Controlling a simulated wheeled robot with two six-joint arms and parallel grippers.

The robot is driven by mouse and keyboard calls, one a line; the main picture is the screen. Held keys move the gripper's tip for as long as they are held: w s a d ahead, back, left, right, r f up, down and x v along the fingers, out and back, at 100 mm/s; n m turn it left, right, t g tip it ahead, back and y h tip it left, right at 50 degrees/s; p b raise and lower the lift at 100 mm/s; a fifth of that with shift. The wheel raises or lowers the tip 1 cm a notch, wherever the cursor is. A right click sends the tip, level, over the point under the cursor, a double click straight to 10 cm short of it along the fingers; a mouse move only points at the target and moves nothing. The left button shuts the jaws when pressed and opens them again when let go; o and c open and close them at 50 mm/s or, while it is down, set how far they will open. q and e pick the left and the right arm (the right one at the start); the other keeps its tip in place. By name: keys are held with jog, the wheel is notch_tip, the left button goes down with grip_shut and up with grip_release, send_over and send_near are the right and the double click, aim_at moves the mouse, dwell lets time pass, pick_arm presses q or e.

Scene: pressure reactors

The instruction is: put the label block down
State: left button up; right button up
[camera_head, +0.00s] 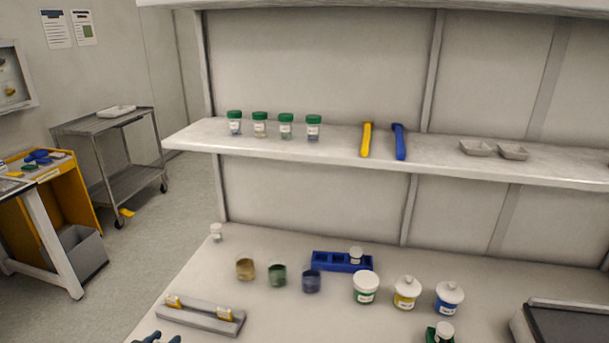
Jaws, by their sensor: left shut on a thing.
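My left gripper (162,339) shows only as dark tips at the bottom edge, left of centre. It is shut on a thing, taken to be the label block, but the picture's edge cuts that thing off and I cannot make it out. Just beyond the gripper, a long grey holder (202,318) lies on the white bench. My right gripper is not in view.
Three small open pots, tan (245,269), green (277,275) and blue (311,281), stand behind the holder. A blue rack (330,261) and white lidded jars (407,292) stand farther right. A shelf (380,168) overhangs the back. Bare bench (300,325) lies right of the holder.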

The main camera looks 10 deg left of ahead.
pick_arm(q)
jog(key=w+d+r, duration=0.3)
jog(key=w+d, duration=0.2)
jog(key=d, duration=0.3)
jog(key=w+d+r, duration=0.3)
jog(key=w+d, duration=0.2)
jog(key=d, duration=0.2)
jog(key=shift+d+r, duration=0.2)
jog(key=shift+d, duration=0.15)
